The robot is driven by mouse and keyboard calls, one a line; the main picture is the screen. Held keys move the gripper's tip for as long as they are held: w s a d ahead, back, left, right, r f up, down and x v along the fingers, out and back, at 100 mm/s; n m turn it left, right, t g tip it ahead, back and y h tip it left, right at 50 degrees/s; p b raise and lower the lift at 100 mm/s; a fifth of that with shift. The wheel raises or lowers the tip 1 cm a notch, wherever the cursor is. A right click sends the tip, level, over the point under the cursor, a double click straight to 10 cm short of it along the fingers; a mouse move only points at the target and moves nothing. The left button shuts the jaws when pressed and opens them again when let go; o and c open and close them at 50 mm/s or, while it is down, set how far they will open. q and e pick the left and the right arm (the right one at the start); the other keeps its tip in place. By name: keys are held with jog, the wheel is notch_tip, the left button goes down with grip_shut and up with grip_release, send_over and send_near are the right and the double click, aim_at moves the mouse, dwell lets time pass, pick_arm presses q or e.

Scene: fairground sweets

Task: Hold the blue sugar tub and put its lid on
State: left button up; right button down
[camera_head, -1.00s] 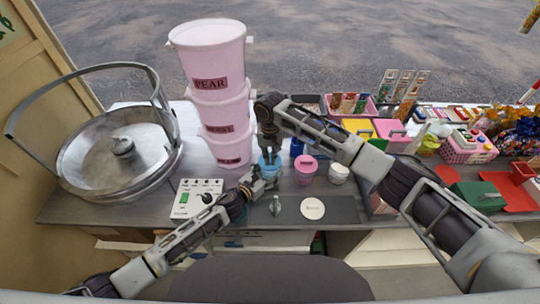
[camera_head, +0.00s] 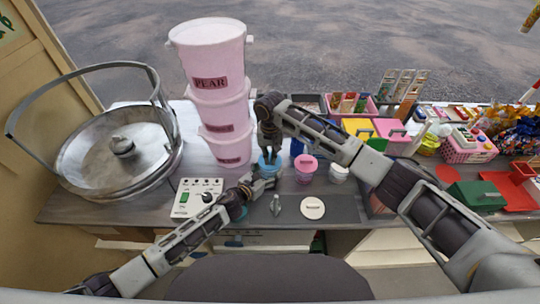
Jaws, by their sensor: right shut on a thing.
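The blue sugar tub (camera_head: 268,170) stands on the counter in front of the stacked pink buckets, largely hidden by both grippers. My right gripper (camera_head: 269,154) points down from above, shut on a blue piece at the tub's top that looks like its lid. I cannot tell whether the lid is seated. My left gripper (camera_head: 262,182) is at the tub's near left side, low over the counter. Its fingers are too small and covered to tell whether they are closed on the tub.
A pink tub (camera_head: 305,167) and a white tub (camera_head: 338,172) stand just right. A white disc (camera_head: 312,207) and a small grey scoop-like item (camera_head: 276,205) lie in front. A control box (camera_head: 196,198) and large metal pan (camera_head: 95,165) are left. Stacked pink buckets (camera_head: 222,92) stand behind.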

jog(key=c, duration=1.5)
grip_release()
jog(key=shift+o, duration=0.6)
jog(key=o, duration=0.4)
jog(key=shift+r, duration=0.15)
jog(key=shift+r, duration=2.85)
jog(key=shift+c, duration=0.4)
grip_shut()
